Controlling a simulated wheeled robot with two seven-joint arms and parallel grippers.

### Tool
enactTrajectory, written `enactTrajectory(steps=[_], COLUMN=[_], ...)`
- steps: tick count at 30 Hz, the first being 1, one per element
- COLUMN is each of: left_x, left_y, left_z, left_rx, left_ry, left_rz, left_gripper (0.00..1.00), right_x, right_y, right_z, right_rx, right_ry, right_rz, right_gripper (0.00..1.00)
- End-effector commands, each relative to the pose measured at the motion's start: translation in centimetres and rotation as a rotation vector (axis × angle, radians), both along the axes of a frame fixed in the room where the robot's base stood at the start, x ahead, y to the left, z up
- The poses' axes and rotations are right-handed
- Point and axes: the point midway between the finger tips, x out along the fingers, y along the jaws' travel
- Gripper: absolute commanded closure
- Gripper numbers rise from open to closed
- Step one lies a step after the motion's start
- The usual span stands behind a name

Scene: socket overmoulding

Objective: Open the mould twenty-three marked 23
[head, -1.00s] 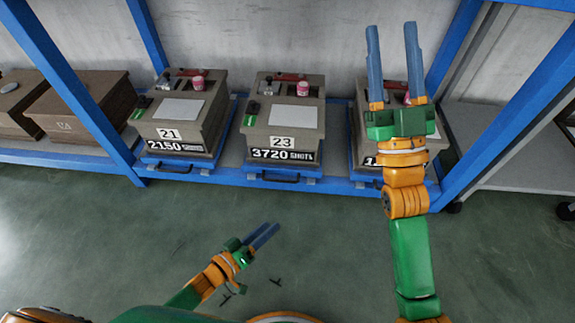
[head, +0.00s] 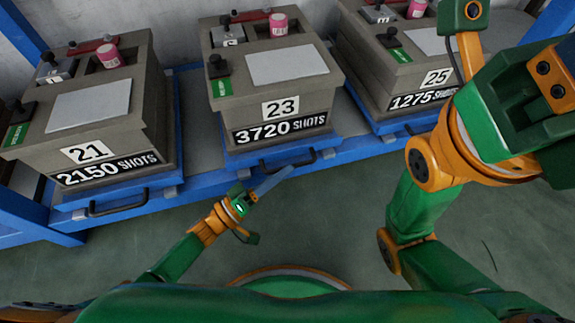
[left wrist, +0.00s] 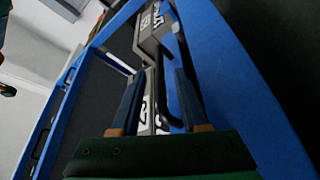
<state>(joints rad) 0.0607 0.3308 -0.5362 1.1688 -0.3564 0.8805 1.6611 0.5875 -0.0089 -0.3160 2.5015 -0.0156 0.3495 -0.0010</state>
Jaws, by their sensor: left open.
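Mould 23 (head: 240,112) is a grey-brown box in the middle of the head view, marked 23 and 3720 SHOTS. It looks closed and sits on a blue tray (head: 240,158). A black bar handle (head: 302,161) is at the tray's front. My left gripper (head: 284,173) is open and empty at this handle, its blue fingers pointing towards it. In the left wrist view the fingers (left wrist: 158,74) are apart, and a black handle (left wrist: 168,92) shows between them; contact cannot be told. My right arm (head: 415,205) is at the right, its fingertips out of view.
Mould 21 (head: 145,115) stands to the left and mould 25 (head: 385,85) to the right, on the same blue rack (head: 205,180). Mould 23 carries a pink jar (head: 278,25), a black knob (head: 216,66) and a pale plate (head: 287,66). The floor in front is clear.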

Motion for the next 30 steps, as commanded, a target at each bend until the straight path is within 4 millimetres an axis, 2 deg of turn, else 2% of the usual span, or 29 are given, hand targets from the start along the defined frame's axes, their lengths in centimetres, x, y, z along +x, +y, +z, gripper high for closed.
enactTrajectory(steps=[3,6,13,18,30], left_x=[1.2,1.7,1.8,1.8,1.8], left_y=[-1.5,-2.2,-2.3,-2.3,-2.2], left_z=[0.2,0.4,0.6,0.6,0.5], left_rx=[-0.002,0.001,0.001,0.001,0.001], left_ry=[-0.001,0.001,0.001,0.001,0.001], left_rz=[0.000,0.001,0.001,0.001,0.001], left_gripper=[0.55,0.55,0.55,1.00,1.00], right_x=[-0.3,-0.4,-0.4,-0.4,-0.4], right_y=[0.0,0.1,0.1,0.0,0.0], right_z=[-0.7,-0.7,-0.6,-0.6,-0.6], right_rx=[0.000,0.001,0.001,0.001,0.001], right_ry=[-0.009,-0.012,-0.012,-0.012,-0.011], right_rz=[0.001,0.000,0.000,0.000,0.000], right_gripper=[0.50,0.50,0.50,0.50,0.50])
